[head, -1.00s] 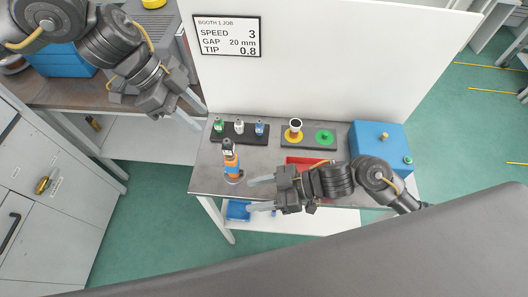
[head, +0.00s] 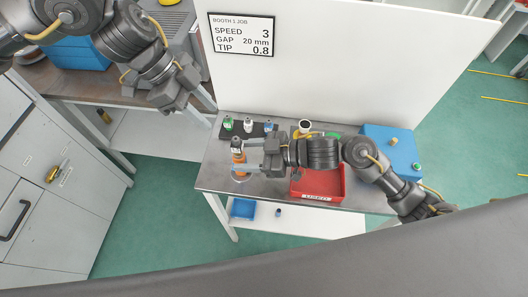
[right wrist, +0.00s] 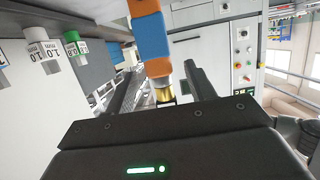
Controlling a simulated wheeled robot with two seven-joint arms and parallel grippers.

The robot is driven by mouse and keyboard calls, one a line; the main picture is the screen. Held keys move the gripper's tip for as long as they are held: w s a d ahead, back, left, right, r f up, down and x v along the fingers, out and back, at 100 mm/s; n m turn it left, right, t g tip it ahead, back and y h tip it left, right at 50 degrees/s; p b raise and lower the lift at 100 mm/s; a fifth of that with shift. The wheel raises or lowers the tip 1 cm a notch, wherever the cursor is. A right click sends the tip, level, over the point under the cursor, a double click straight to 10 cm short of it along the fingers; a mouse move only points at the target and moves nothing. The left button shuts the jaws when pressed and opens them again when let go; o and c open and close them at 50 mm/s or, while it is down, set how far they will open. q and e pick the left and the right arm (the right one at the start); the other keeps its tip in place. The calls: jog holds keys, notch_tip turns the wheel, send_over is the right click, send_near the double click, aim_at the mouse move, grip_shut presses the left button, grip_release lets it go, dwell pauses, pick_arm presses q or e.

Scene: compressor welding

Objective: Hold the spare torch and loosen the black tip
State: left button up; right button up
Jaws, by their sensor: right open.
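The spare torch (head: 239,160) stands upright at the left front of the bench, with an orange and blue body and the black tip (head: 236,142) on top. My right gripper (head: 248,156) is open, with its fingers level on either side of the upper torch. In the right wrist view, which is upside down, the torch's orange and blue body (right wrist: 150,38) and a brass part (right wrist: 164,92) show between the spread fingers. Whether the fingers touch it, I cannot tell. My left gripper (head: 209,112) is open and empty, up and left of the torch.
A dark rack (head: 258,132) with green, white and blue marked tips stands behind the torch. A red bin (head: 318,190) and a blue box (head: 385,138) are to the right. A white panel (head: 340,60) closes the bench's back. A blue tray (head: 242,209) lies on the lower shelf.

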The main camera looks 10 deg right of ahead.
aim_at(242, 155)
jog(key=shift+x, duration=2.15)
